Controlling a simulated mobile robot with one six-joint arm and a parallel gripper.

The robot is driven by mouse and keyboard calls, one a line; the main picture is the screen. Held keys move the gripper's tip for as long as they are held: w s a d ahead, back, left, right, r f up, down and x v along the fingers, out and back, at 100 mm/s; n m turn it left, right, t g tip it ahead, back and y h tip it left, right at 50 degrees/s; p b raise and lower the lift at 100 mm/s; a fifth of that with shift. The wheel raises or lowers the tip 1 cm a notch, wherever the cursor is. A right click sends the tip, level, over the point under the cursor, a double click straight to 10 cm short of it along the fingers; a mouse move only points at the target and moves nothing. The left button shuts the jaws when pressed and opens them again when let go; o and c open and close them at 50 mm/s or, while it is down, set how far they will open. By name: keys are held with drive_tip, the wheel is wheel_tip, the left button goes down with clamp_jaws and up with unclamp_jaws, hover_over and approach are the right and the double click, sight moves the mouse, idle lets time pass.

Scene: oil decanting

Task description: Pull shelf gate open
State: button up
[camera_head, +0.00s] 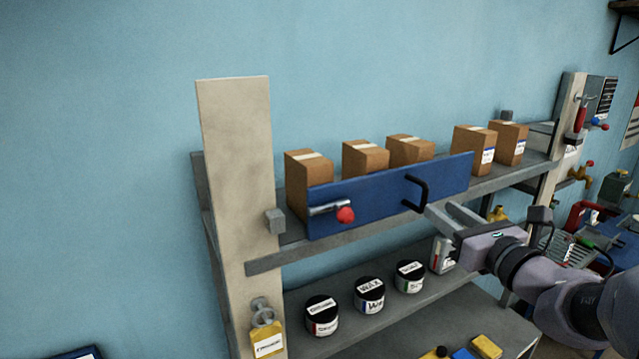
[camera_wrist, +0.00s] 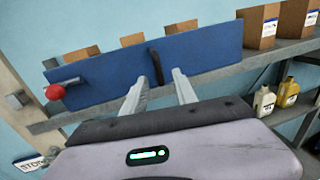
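The shelf gate (camera_head: 375,204) is a blue panel across the front of the upper shelf; it also shows in the wrist view (camera_wrist: 110,80). A black bar handle (camera_head: 423,192) stands out from its face, right of the middle. A bolt with a red knob (camera_head: 345,215) sits at its left end, apart from the grey block (camera_head: 275,221) on the post. My gripper (camera_head: 440,211) is just right of the handle in the head view. In the wrist view its fingers (camera_wrist: 158,77) are spread, with the handle (camera_wrist: 156,66) between and just beyond the tips. Contact cannot be told.
Brown boxes (camera_head: 365,158) stand behind the gate, with more to its right (camera_head: 475,146). Black-lidded jars (camera_head: 370,294) stand on the lower shelf (camera_head: 440,300). A pale post (camera_head: 238,150) borders the left. A yellow tag or container (camera_head: 267,340) hangs below on it.

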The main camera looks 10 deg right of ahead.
sight(426, 200)
drive_tip(key=w, duration=0.2)
drive_tip(key=w+a+p, duration=0.1)
drive_tip(key=w, duration=0.2)
drive_tip(key=shift+w+a+r, duration=0.1)
drive_tip(key=shift+w, duration=0.75)
drive_tip(key=shift+s, duration=0.1)
clamp_jaws()
idle(0.5)
